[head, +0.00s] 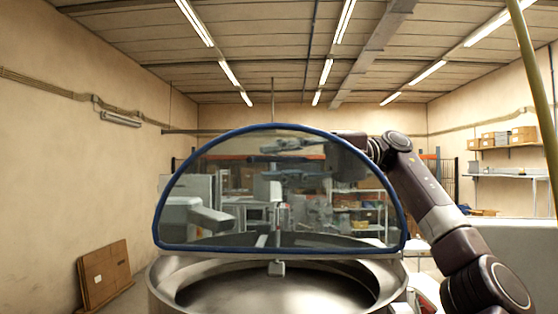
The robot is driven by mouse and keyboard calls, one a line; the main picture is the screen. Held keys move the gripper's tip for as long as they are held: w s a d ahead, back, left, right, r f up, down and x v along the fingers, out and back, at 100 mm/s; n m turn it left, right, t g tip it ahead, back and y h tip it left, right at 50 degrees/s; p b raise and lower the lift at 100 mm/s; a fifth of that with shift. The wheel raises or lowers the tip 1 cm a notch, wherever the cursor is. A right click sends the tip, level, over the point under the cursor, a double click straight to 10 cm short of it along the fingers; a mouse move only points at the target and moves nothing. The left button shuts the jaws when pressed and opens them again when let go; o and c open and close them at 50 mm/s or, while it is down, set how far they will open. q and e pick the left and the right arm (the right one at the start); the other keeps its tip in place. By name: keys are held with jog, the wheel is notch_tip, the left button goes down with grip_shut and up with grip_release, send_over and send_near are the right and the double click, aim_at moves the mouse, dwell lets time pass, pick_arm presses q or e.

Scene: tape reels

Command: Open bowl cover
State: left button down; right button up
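The bowl cover (225,190) is a clear half-round panel with a dark blue rim. It stands upright over the bowl, its straight edge low and its arc at the top. The round steel bowl (165,285) is below it, and its inside shows in front of the cover. My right gripper (272,161) shows through the clear panel, near the top of the arc. Its two fingers point left, one above the other, with a gap between them and nothing seen in it. I cannot tell whether it touches the cover. My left gripper is out of view.
A brown board (105,275) leans on the left wall. Shelves with boxes (495,140) are on the right wall. A yellowish pole (535,90) crosses the upper right. A pale block (515,245) stands at the right. Floor shows at the lower left.

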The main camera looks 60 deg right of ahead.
jog(key=shift+r, duration=0.1)
jog(key=v, duration=0.7)
jog(key=shift+d, duration=0.2)
jog(key=shift+s+d, duration=0.1)
jog(key=shift+s, duration=0.05)
dwell(0.6)
